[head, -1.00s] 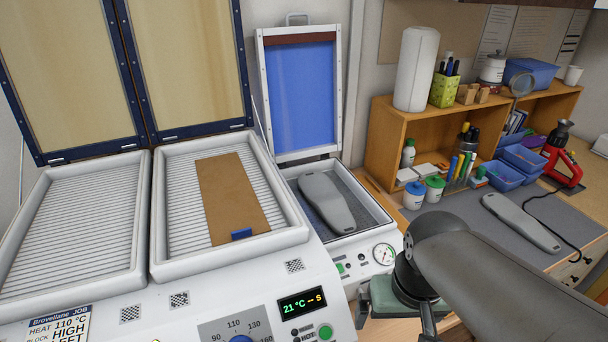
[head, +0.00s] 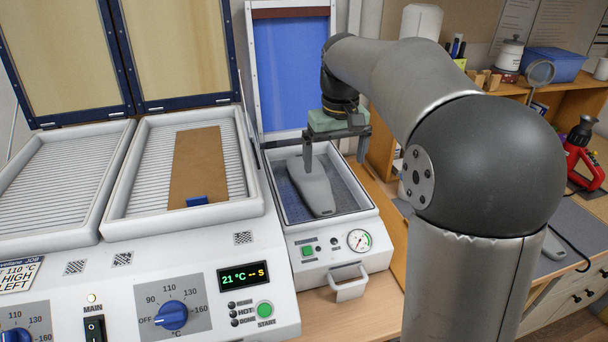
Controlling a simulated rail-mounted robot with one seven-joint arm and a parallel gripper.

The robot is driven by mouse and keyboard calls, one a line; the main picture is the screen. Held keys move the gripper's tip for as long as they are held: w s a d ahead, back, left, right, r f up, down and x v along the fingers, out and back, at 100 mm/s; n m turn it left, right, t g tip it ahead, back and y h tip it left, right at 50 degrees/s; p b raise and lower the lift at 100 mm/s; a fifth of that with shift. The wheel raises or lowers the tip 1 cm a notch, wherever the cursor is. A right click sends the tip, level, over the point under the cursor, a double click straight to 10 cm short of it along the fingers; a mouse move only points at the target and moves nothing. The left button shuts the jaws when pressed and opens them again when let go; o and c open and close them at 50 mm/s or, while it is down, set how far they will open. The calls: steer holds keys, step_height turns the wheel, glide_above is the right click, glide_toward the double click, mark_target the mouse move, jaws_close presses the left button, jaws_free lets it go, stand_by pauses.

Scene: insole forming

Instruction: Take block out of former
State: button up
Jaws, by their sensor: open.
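The grey sole-shaped block (head: 313,187) lies in the well of the former (head: 331,232), the small white machine with a gauge. The former's blue-lined lid (head: 291,70) stands open behind it. My gripper (head: 335,162) is over the former, pointing down, with its fingers apart. I cannot tell whether either finger touches the block. My gripper holds nothing.
The heater (head: 160,250) stands to the left with its lids open; a brown sheet (head: 198,165) with a blue clip lies in its right tray. My arm covers much of the shelf and bench at right. A second grey block (head: 553,245) shows partly behind my arm.

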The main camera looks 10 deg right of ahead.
steer(key=w+f+n+b, duration=0.15)
steer(key=w+f, duration=0.25)
steer(key=w, duration=0.8)
glide_above(321, 199)
steer(key=shift+m+g, duration=0.25)
steer(key=shift+g, duration=0.05)
step_height(321, 199, down, 11)
steer(key=shift+w+f+p, duration=0.15)
steer(key=shift+p, duration=0.25)
steer(key=shift+f+p, duration=0.9)
steer(key=shift+f, duration=1.75)
steer(key=c, duration=1.1)
